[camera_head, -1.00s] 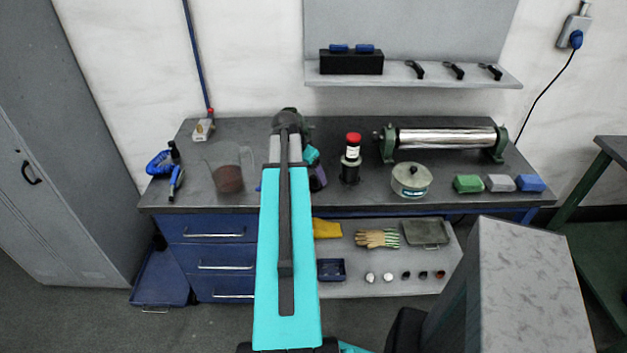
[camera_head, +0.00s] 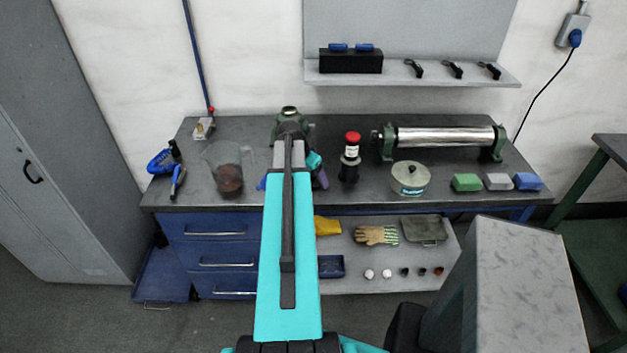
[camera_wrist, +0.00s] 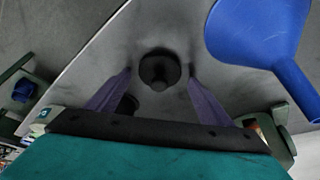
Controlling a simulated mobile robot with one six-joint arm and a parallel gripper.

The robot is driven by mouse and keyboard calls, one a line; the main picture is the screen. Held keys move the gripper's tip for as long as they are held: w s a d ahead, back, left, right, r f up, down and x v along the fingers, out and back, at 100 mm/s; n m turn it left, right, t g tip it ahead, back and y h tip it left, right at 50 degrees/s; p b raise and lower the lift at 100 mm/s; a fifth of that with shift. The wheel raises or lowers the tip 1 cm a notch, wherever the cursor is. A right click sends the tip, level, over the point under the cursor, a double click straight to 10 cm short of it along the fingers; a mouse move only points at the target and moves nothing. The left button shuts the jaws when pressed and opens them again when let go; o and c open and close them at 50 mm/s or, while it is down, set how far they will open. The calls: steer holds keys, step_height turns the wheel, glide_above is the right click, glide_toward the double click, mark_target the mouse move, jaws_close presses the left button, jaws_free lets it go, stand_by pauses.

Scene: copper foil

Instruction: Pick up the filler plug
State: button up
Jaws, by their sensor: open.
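A small dark round knob-like piece, which looks like the filler plug (camera_wrist: 159,68), stands on a pale grey surface in the wrist view. My gripper (camera_wrist: 160,75) has its two purple fingers spread on either side of it, with a gap visible on both sides. The fingers hold nothing. Whether the tips are level with the plug or above it, I cannot tell. In the head view my teal arm hides the plug, and only a purple part of my gripper shows right of the arm.
A blue funnel (camera_wrist: 258,28) lies close by at upper right in the wrist view. On the bench are a jug of brown liquid (camera_head: 228,180), a red-capped bottle (camera_head: 351,158), a lidded pot (camera_head: 410,178) and a chrome roller (camera_head: 445,137). A green housing (camera_head: 309,130) stands behind my arm.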

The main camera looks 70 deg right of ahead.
mark_target(313, 176)
steer(key=c, duration=1.1)
steer(key=shift+r, duration=0.2)
steer(key=shift+c, duration=0.3)
steer(key=shift+r+b, duration=0.9)
steer(key=shift+r, duration=0.45)
steer(key=shift+s+a+r, duration=0.15)
steer(key=shift+a, duration=0.15)
steer(key=s+a+b, duration=0.5)
steer(key=a, duration=0.3)
steer(key=shift+a+r, duration=0.4)
steer(key=shift+b, duration=0.35)
steer(key=b, duration=0.3)
steer(key=shift+s+a, duration=0.2)
steer(key=shift+a, duration=0.05)
